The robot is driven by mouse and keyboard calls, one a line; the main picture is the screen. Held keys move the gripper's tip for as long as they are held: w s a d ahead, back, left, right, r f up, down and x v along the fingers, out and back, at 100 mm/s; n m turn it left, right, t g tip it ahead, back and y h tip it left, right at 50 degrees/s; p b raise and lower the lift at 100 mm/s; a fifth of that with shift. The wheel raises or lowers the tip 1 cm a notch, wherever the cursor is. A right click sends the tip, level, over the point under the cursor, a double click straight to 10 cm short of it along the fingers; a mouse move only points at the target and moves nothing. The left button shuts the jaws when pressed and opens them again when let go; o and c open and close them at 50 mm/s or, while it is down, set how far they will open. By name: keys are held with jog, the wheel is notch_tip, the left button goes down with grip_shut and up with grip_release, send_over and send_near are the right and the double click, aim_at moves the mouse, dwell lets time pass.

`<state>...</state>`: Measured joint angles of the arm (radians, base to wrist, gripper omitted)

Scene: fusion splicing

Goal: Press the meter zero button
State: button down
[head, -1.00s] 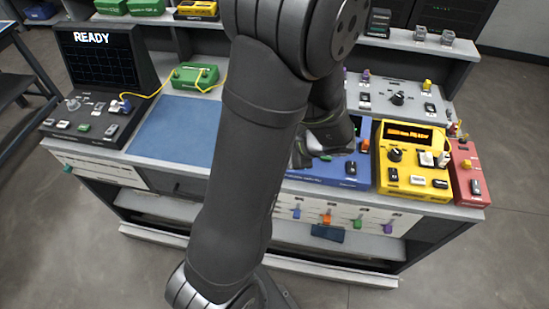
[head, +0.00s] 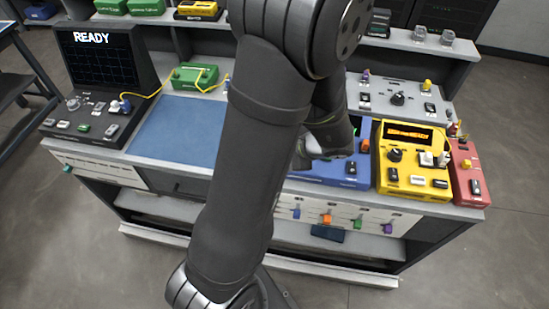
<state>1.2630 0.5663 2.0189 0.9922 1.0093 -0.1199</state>
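The yellow meter (head: 411,158) stands at the right of the bench, with a lit orange display (head: 409,134) whose text is too small to read surely. Its front has a black knob (head: 395,155), dark and white buttons, and a pale plug at its right side. I cannot tell which button is the zero button. The end of my arm with my gripper (head: 328,143) is left of the meter, over the blue device (head: 345,172), apart from the meter's buttons. The fingertips are hidden or too dark to make out.
A red box (head: 467,170) adjoins the meter on the right. A grey panel with a knob (head: 398,98) is behind it. At left are a console reading READY (head: 92,45), a green box (head: 195,76) with yellow fibre, and a clear blue mat (head: 178,130).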

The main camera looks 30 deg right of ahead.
jog(key=shift+f, duration=0.45)
dwell(0.7)
jog(key=shift+r, duration=0.9)
jog(key=shift+r, duration=2.5)
notch_tip(320, 180, up, 4)
jog(key=shift+f, duration=0.1)
